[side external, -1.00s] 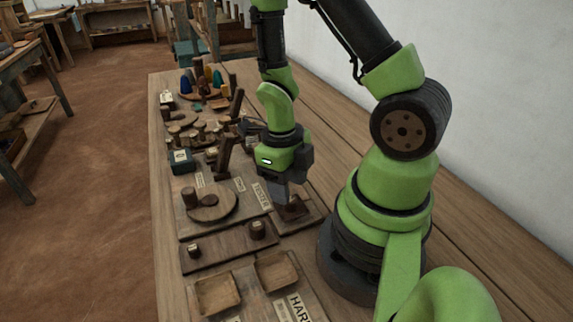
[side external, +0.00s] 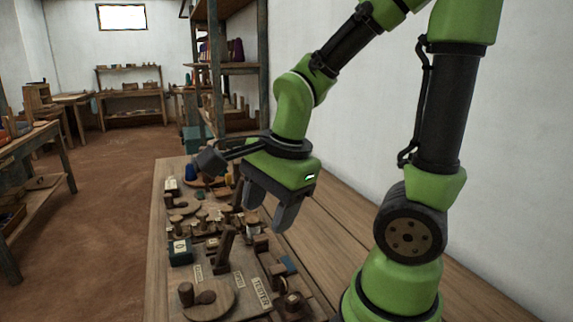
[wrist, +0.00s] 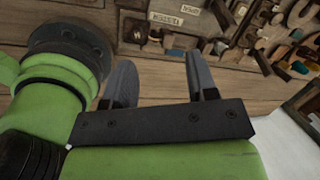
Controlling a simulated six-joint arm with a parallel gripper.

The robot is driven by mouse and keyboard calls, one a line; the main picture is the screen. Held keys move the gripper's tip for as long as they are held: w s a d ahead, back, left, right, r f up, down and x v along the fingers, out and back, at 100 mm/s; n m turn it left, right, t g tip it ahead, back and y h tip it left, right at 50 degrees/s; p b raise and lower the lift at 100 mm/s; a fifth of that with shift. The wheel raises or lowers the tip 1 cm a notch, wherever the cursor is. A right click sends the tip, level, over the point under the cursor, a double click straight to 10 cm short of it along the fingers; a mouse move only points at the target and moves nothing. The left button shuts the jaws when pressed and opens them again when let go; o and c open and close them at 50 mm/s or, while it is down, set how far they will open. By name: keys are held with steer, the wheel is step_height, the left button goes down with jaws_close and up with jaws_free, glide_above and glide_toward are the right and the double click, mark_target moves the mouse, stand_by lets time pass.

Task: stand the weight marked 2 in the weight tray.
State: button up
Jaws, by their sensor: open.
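My gripper (side external: 270,206) is raised above the bench, tilted, with its two grey fingers apart and nothing between them. In the wrist view the fingers of my gripper (wrist: 163,80) are also spread and empty, with the bench beyond. Several small wooden pieces (side external: 201,218) stand on the bench to the left of and below my gripper. Their marks are too small to read, so I cannot tell which is the weight marked 2. I cannot make out the weight tray for certain in either current view.
A round wooden disc (side external: 213,306) with knobs lies on a board near the front, beside a TESTER label (side external: 262,291). A dark teal box (side external: 180,253) stands at the bench's left side. An upright lever (side external: 225,250) rises behind the disc. The bench's right strip is clear.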

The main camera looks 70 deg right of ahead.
steer(key=s+a+r+n+t+y, duration=0.1)
steer(key=s+a+r+n+t, duration=0.3)
steer(key=n, duration=1.3)
step_height(320, 180, up, 5)
steer(key=shift+s+f+n+y, duration=0.1)
steer(key=shift+s+n+y, duration=0.05)
steer(key=shift+n+y, duration=0.2)
